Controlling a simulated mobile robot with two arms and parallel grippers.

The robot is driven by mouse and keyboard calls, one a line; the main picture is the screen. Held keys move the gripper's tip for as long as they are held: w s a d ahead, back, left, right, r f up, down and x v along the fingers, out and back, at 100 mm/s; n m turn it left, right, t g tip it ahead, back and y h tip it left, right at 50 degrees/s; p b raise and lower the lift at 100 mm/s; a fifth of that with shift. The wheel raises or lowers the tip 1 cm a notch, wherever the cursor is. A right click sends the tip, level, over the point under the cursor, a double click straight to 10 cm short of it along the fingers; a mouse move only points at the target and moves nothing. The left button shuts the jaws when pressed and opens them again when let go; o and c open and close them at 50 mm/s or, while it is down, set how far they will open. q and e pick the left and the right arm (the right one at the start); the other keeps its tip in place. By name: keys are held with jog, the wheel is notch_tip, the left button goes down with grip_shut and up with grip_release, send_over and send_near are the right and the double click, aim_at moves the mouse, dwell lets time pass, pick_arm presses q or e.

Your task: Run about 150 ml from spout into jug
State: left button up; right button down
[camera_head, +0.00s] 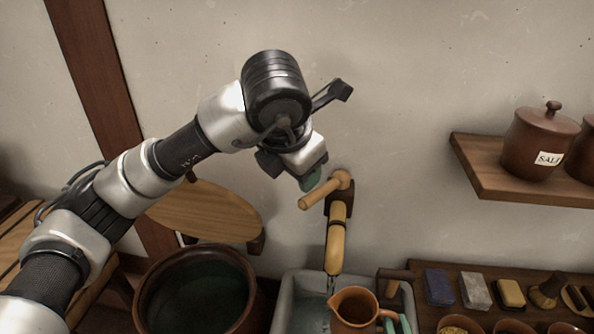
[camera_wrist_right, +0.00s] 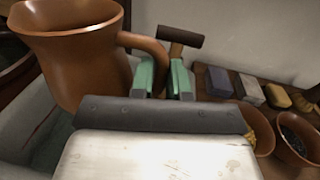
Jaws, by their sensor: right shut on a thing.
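The brown clay jug (camera_head: 354,308) is upright in or over the pale basin, below the wooden spout (camera_head: 336,246). A thin stream of water (camera_head: 331,285) falls from the spout to the jug's left lip; I cannot tell whether it lands inside. My right gripper (camera_head: 396,324) is shut on the jug's handle. The jug also shows in the right wrist view (camera_wrist_right: 80,55), its handle reaching between the green fingertips (camera_wrist_right: 163,80). My left gripper (camera_head: 309,181) is beside the wooden tap handle (camera_head: 322,193); its fingers are mostly hidden. The water level inside the jug is hidden.
The pale basin (camera_head: 286,306) stands under the spout, with a large dark-filled tub (camera_head: 150,292) to its left. A shelf (camera_head: 521,188) holds a salt jar (camera_head: 538,142). Blocks, a brush and bowls crowd the lower shelf (camera_head: 420,305) at right.

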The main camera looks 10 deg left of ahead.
aim_at(370, 308)
jog(key=shift+r, duration=0.1)
jog(key=w+a, duration=0.2)
jog(key=w, duration=0.1)
jog(key=w+a, duration=0.3)
jog(key=shift+a, duration=0.1)
jog(key=shift+s, duration=0.1)
jog(key=s+d, duration=0.5)
jog(key=s, duration=0.1)
jog(key=shift+d, duration=0.15)
jog(key=shift+w, duration=0.15)
